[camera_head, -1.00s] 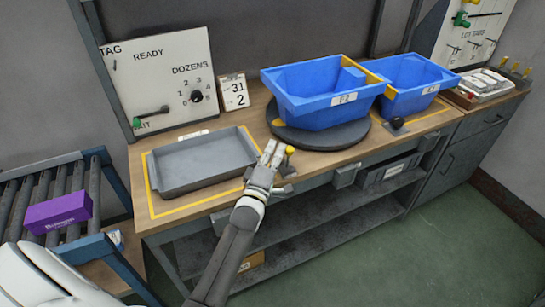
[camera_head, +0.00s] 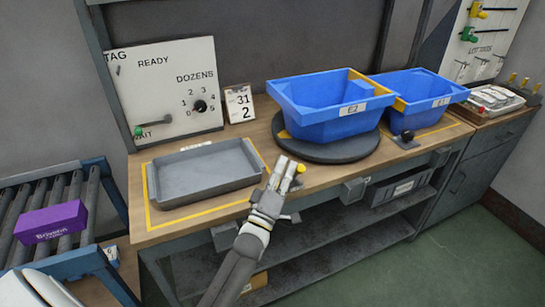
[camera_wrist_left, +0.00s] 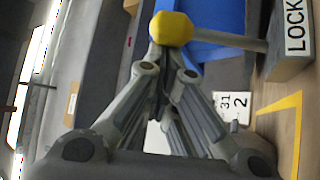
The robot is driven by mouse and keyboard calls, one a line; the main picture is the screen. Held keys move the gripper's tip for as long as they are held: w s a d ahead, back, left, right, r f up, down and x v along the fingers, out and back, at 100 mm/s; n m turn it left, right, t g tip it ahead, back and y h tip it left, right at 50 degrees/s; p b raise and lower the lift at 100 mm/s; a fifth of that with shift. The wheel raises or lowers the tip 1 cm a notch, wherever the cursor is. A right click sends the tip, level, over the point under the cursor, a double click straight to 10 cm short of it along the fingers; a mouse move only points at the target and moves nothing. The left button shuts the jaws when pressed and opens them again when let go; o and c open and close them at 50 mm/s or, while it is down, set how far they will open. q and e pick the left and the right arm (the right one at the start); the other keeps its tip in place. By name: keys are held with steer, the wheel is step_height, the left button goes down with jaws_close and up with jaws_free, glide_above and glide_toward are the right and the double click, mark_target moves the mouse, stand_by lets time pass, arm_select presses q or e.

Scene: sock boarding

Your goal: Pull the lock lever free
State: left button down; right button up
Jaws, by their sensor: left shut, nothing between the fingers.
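The lock lever has a yellow knob (camera_head: 300,168) and stands at the front edge of the bench, in front of the turntable. In the left wrist view its knob (camera_wrist_left: 171,29) is just beyond my fingertips. A grey rod (camera_wrist_left: 228,38) runs from it to a block labelled LOCK (camera_wrist_left: 290,42). My left gripper (camera_head: 284,166) is shut and empty, close beside the knob on its left. In the left wrist view the fingertips (camera_wrist_left: 165,62) meet just below the knob. I cannot tell whether they touch it. My right gripper is not in view.
A blue tub (camera_head: 325,118) sits on the dark turntable (camera_head: 335,152), with a second blue tub (camera_head: 430,98) to its right. An empty grey tray (camera_head: 205,172) lies left of my gripper. A roller conveyor (camera_head: 80,190) with a purple box (camera_head: 52,222) stands at the far left.

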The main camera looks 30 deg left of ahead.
arm_select(q)
steer(key=v, duration=1.2)
stand_by(0.4)
step_height(320, 180, down, 18)
steer(key=s+d+m+g+h+p, duration=0.1)
steer(key=d+m+g, duration=0.1)
steer(key=m+g, duration=0.3)
steer(key=s+d+f+m+g+p, duration=0.1)
steer(key=s+f+g, duration=0.2)
steer(key=s+f, duration=0.35)
steer(key=s+d+f+m+g+p, duration=0.1)
steer(key=s+f+m+g, duration=0.2)
steer(key=f, duration=0.7)
steer(key=s+f+m+g, duration=0.3)
steer(key=s+f+g, duration=0.2)
steer(key=s, duration=1)
steer(key=s+a+f+m+g+p, duration=0.1)
steer(key=s+f+m+g, duration=0.2)
steer(key=s+f+g, duration=0.3)
steer(key=s+f, duration=0.5)
steer(key=s, duration=0.5)
steer(key=shift+a, duration=0.25)
